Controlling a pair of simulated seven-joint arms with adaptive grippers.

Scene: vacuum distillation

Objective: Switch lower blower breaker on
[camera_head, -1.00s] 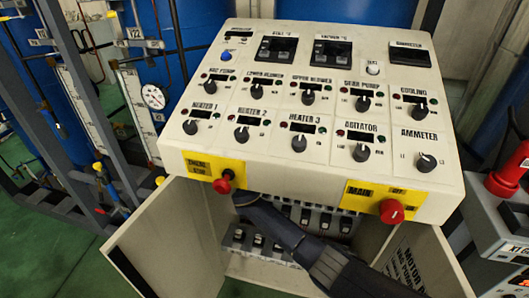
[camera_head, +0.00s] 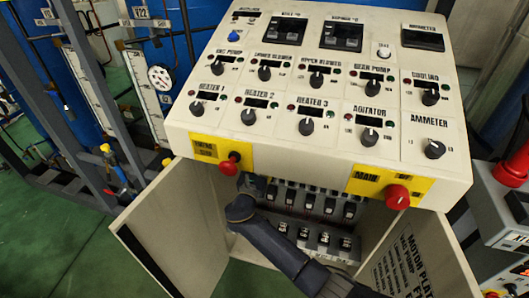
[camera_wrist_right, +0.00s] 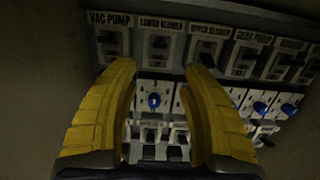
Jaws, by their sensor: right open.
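The lower blower breaker (camera_wrist_right: 160,47) sits under its "LOWER BLOWER" label in the upper row of the open cabinet, seen in the right wrist view. My right gripper (camera_wrist_right: 159,68) is open, with one yellow finger on each side of that breaker's column. Nothing is between the fingers; I cannot tell whether a fingertip touches the panel. In the head view my right arm reaches up into the cabinet, and its gripper (camera_head: 252,185) hides the left end of the breaker row. My left gripper is not in view.
The vac pump breaker (camera_wrist_right: 110,42) and upper blower breaker (camera_wrist_right: 203,50) flank it closely. Blue-knobbed parts (camera_wrist_right: 154,101) sit below. The overhanging console, with a red emergency stop (camera_head: 229,165) and red main knob (camera_head: 397,197), and the open left door (camera_head: 170,235) bound the space.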

